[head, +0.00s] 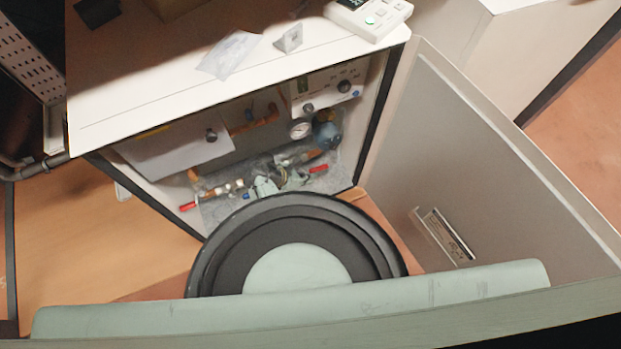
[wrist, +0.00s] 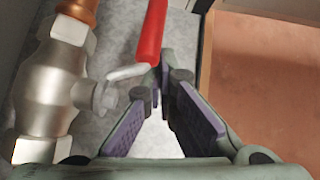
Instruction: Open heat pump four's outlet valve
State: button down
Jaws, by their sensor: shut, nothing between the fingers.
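The open cabinet holds a valve with a red lever at right (head: 318,168) and another red lever at left (head: 187,207). No label naming pump four or its outlet is readable. In the wrist view, a red lever (wrist: 151,32) on a bent metal stem rises beside a silver valve body (wrist: 48,88). The lever runs roughly alongside the body. My gripper (wrist: 158,88) is shut and empty, its purple-padded fingers meeting just below the lever's lower end. I cannot tell whether they touch it. My pale green gripper (head: 268,185) shows small among the pipes in the head view.
A gauge (head: 300,129), a blue pump (head: 327,135) and a control panel (head: 330,88) sit above the pipes. A grey panel (head: 470,150) stands to the right. The white cabinet top (head: 200,70) carries a handheld device (head: 370,15). In the wrist view, orange floor (wrist: 265,80) shows at right.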

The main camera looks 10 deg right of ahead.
jog(key=v, duration=0.3)
jog(key=shift+w+a+r, duration=0.1)
jog(key=shift+a+r, duration=0.1)
jog(key=shift+a, duration=0.25)
jog(key=shift+f, duration=0.1)
